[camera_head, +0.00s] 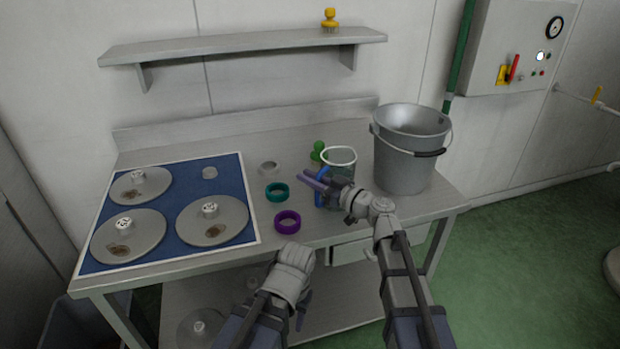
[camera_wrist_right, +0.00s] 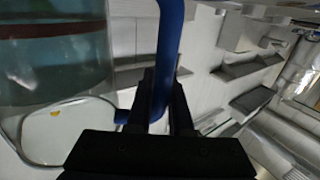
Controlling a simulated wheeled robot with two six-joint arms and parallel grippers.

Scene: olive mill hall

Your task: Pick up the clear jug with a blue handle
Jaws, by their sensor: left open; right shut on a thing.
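The clear jug (camera_head: 341,158) stands at the middle right of the steel table, beside the bucket, its lower part partly hidden by my right gripper. Its blue handle (camera_head: 321,188) faces the front left. My right gripper (camera_head: 318,183) is shut on the handle. In the right wrist view the blue handle (camera_wrist_right: 170,45) runs between the dark fingers (camera_wrist_right: 160,100), and the clear jug wall (camera_wrist_right: 50,70) fills the left side. I cannot tell whether the jug touches the table. My left gripper (camera_head: 303,300) is open and empty, low in front of the table edge.
A grey bucket (camera_head: 405,160) stands right of the jug. A green object (camera_head: 318,150) is close behind it. Teal (camera_head: 277,192), purple (camera_head: 287,222) and pale (camera_head: 269,168) rings lie left. A blue mat (camera_head: 180,180) with several metal discs covers the table's left. A wall shelf (camera_head: 245,45) is above.

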